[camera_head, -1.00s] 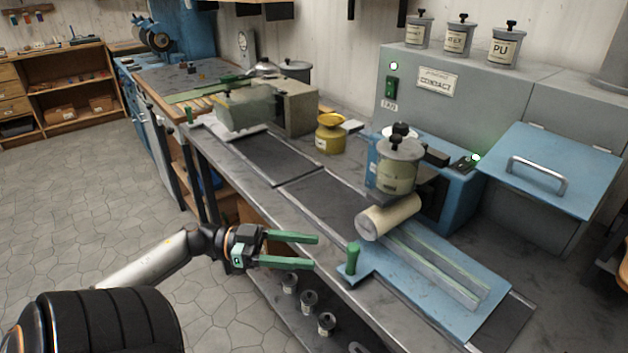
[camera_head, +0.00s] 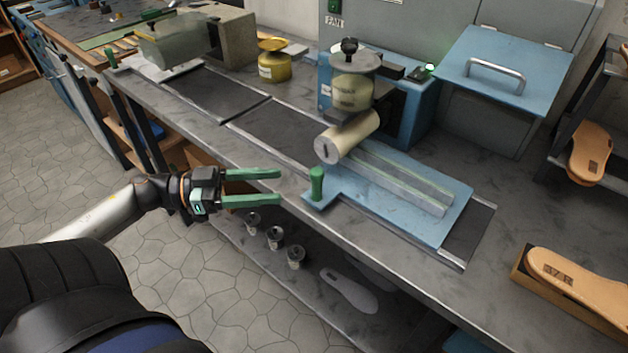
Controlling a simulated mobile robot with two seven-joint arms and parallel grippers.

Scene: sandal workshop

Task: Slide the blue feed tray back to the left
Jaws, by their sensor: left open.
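The blue feed tray (camera_head: 447,222) lies on the dark track of the bench, to the right of and partly under a cream roller (camera_head: 347,138). Grey strips (camera_head: 400,182) lie lengthwise on it. Its green upright handle (camera_head: 317,184) stands on a tab at the tray's front left corner. My left gripper (camera_head: 280,187) is open and empty, its green fingers pointing right towards the handle. A gap shows between the fingertips and the handle. My right gripper is not in view.
A blue roller machine with a grey pot (camera_head: 355,85) stands behind the tray. The dark track (camera_head: 275,122) left of the roller is clear. A yellow pot (camera_head: 272,62) stands behind it. A tan sandal sole (camera_head: 580,280) sits at the right.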

